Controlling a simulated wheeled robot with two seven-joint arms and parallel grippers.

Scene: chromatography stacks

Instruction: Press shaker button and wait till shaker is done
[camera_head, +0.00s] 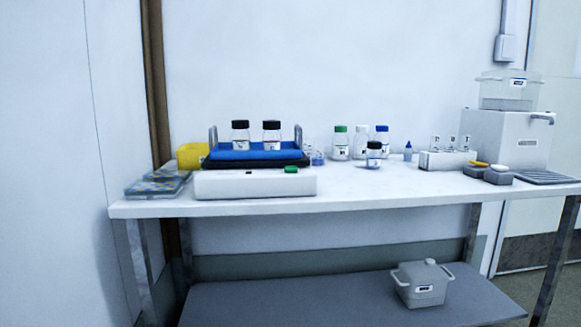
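The shaker (225,185) stands on the left part of the white bench, with a white base and a blue platform (222,155) between two grey uprights. Two clear bottles with black caps, a left one (240,140) and a right one (272,140), stand upright on the platform. A green button (291,169) sits on top of the white base, near its right end. Whether the platform is moving cannot be told from one frame. Neither of my grippers is in view.
The white bench (400,189) has free room along its front. Green-, white- and blue-capped bottles (341,146) stand behind a small black-capped bottle (374,157). A white rack (446,160) and a grey box (505,138) are at right. A lidded container (422,287) is on the lower shelf.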

